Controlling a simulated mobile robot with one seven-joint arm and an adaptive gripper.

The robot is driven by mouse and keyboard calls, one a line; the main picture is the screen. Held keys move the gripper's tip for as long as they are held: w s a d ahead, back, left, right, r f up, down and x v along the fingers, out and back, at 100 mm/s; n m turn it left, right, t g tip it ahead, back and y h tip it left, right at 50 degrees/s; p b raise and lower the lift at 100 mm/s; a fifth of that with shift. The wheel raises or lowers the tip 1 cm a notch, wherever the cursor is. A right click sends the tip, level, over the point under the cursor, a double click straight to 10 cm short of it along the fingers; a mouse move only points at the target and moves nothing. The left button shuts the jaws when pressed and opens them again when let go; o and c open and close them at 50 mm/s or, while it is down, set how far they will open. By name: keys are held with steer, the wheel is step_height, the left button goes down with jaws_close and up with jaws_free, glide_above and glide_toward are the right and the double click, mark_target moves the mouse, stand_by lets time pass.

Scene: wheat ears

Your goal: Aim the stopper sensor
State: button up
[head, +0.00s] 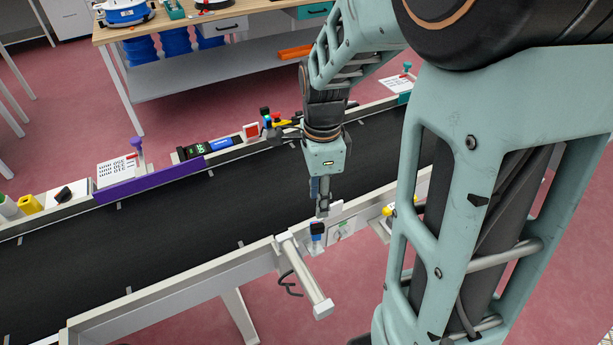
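A small sensor-like block (317,230), blue with a dark top, stands on a pale bracket at the conveyor's near rail. I cannot tell which way it faces. My gripper (322,207) points down just above and slightly right of it. The fingers overlap from this side, so their gap is hidden, and I cannot tell whether they touch the block. A white bar-shaped unit (305,275), possibly the stopper, juts out from the near rail to the left of the block. A similar small device (266,117) with dark, blue and red parts stands at the far rail.
The black conveyor belt (100,235) looks empty. Along its far rail are a purple strip (150,180), a green-lit display (198,149) and a printed card (117,170). A workbench (200,27) stands behind. My arm hides the right side.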

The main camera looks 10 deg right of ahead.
mark_target(318, 225)
step_height(318, 225, down, 9)
steer(key=shift+f+b, duration=0.2)
steer(key=shift+b, duration=0.35)
jaws_close()
